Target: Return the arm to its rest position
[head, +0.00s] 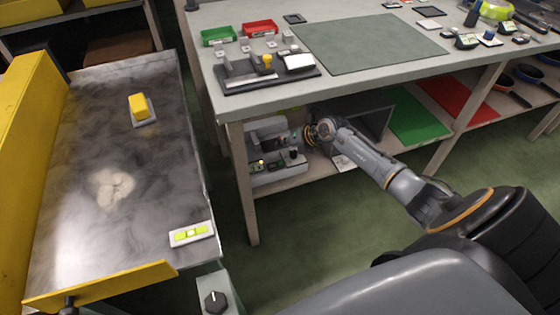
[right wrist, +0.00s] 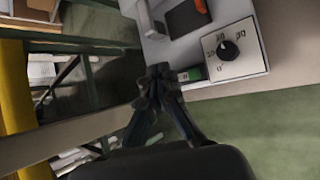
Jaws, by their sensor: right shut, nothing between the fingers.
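My right arm reaches in from the lower right in the head view. Its gripper (head: 302,137) is at the lower shelf under the workbench, beside a grey machine (head: 262,146). In the right wrist view the right gripper's fingertips (right wrist: 160,82) are shut together with nothing between them. The machine's panel with a black dial (right wrist: 229,50) is right of the fingertips. I cannot tell whether the fingers touch the machine. My left gripper is in neither view.
The workbench (head: 235,108) with a green-grey mat (head: 368,45) overhangs my right gripper, and a bench leg (head: 242,185) stands left of it. A yellow-walled metal conveyor (head: 90,150) is at left. Red (head: 458,98) and green (head: 415,117) panels lie on the shelf. The green floor (head: 300,220) is open.

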